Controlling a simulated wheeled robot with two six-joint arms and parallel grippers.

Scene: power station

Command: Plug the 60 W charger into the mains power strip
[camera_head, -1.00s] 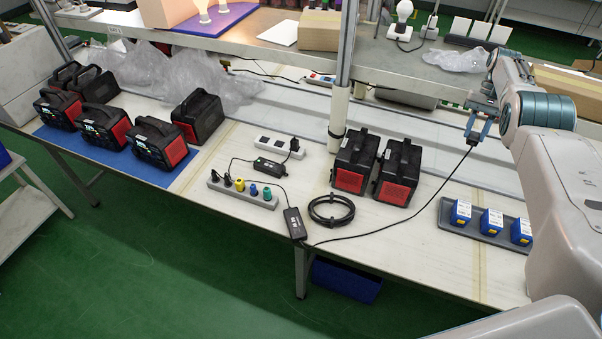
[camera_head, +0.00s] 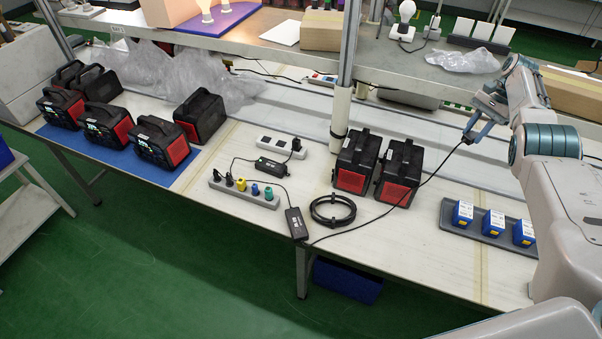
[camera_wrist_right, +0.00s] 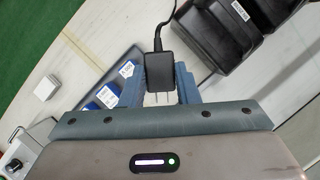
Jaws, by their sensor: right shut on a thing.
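My right gripper (camera_head: 470,136) is shut on a black plug (camera_wrist_right: 159,72), held in the air above the back right of the bench. In the right wrist view the plug sits between the blue fingers, with its metal prongs facing the palm side. Its cable droops to a black charger brick (camera_head: 296,223) at the bench's front edge; its label is too small to read. A white power strip (camera_head: 264,142) lies mid-bench with a black plug at its right end. A second black brick (camera_head: 271,167) lies in front of it. My left gripper is not in view.
A grey strip (camera_head: 228,190) with several coloured plugs lies near the front edge. A coiled black cable (camera_head: 333,210) and two black-red power stations (camera_head: 398,172) stand between strip and gripper. A grey tray (camera_head: 450,226) holds blue boxes. An upright post (camera_head: 341,110) rises behind.

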